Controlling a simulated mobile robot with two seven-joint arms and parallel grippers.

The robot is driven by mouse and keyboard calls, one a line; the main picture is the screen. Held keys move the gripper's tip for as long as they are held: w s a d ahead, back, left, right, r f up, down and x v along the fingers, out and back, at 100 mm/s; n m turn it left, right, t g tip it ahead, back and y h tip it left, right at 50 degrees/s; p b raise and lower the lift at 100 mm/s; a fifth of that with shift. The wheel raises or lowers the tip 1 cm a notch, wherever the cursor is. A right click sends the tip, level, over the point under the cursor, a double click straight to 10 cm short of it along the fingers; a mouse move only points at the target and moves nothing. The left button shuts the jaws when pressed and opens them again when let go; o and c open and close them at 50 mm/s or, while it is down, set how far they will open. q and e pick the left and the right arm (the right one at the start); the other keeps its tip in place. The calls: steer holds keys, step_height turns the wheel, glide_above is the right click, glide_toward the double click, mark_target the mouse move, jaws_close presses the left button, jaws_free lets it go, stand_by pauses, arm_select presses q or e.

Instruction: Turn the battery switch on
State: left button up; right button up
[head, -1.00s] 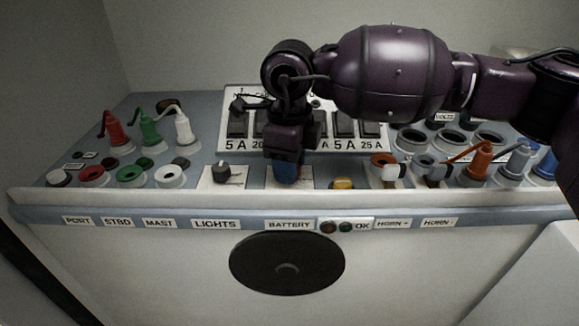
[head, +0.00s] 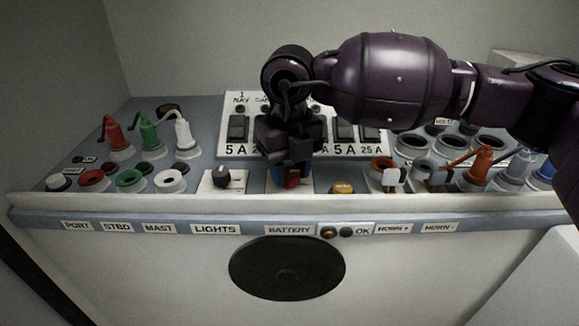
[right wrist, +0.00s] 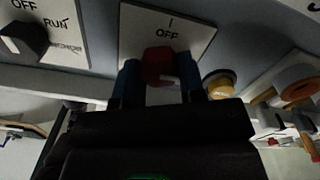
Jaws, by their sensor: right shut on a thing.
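The battery switch is a red knob (right wrist: 158,66) on a white plate (right wrist: 190,22) marked "I" and "OFF". The gripper hides part of the knob and plate, and I cannot tell which mark the knob points to. My left gripper is not in view.
A black LIGHTS knob (head: 222,178) stands close left of my gripper, and a yellow button (head: 343,187) close right. The breaker panel (head: 232,150) is behind. Wired plugs and sockets stand at both sides.

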mark_target(290, 171)
steer(key=shift+w+r+m, duration=0.1)
steer(key=shift+r+m, duration=0.05)
steer(key=shift+m, duration=0.25)
steer(key=o, duration=0.9)
steer(key=shift+r, duration=5.35)
